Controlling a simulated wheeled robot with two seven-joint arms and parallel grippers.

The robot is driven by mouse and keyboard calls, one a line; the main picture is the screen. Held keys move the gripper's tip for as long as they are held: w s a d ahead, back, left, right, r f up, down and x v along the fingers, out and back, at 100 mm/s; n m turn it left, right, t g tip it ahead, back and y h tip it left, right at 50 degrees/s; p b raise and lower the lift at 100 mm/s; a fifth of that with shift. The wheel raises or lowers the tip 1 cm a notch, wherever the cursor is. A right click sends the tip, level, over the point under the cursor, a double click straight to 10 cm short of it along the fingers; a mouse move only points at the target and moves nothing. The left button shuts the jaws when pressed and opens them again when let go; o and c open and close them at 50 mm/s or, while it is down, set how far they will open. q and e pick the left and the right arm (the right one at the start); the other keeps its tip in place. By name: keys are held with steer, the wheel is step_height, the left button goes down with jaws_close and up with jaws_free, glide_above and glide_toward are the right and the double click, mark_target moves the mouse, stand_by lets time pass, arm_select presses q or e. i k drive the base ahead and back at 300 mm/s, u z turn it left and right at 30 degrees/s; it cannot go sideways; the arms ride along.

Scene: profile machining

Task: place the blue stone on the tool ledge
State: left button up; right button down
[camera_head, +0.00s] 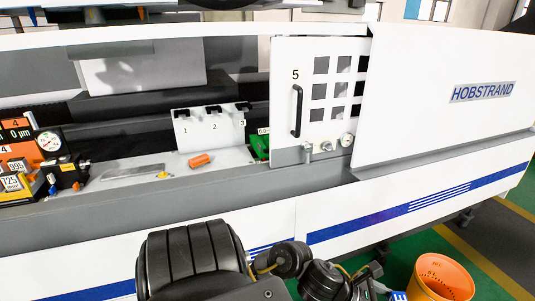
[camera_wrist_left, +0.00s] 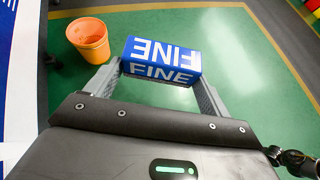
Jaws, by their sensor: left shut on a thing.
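The blue stone (camera_wrist_left: 160,60) is a blue and white block marked FINE. In the left wrist view it sits between the two grey fingers of my left gripper (camera_wrist_left: 158,74), which is shut on it. The stone hangs in the air over the green floor. In the head view only a small blue bit of it (camera_head: 397,295) shows at the bottom edge, beside my arm. The tool ledge, a long light grey ledge (camera_head: 225,174), runs along the machine's front, above and left of the gripper. My right gripper is in neither view.
An orange bucket (camera_head: 440,272) stands on the floor right of my left arm. On the ledge lie an orange cylinder (camera_head: 200,160) and a flat grey plate (camera_head: 133,171). Gauges and orange blocks (camera_head: 20,140) crowd its left end. A numbered rack (camera_head: 212,126) and a white door (camera_head: 318,100) stand behind.

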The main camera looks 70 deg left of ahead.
mark_target(239, 159)
steer(key=u, duration=0.25)
steer(key=i, duration=1.5)
steer(key=u, duration=1.55)
steer(key=i, duration=0.95)
steer(key=u, duration=0.95)
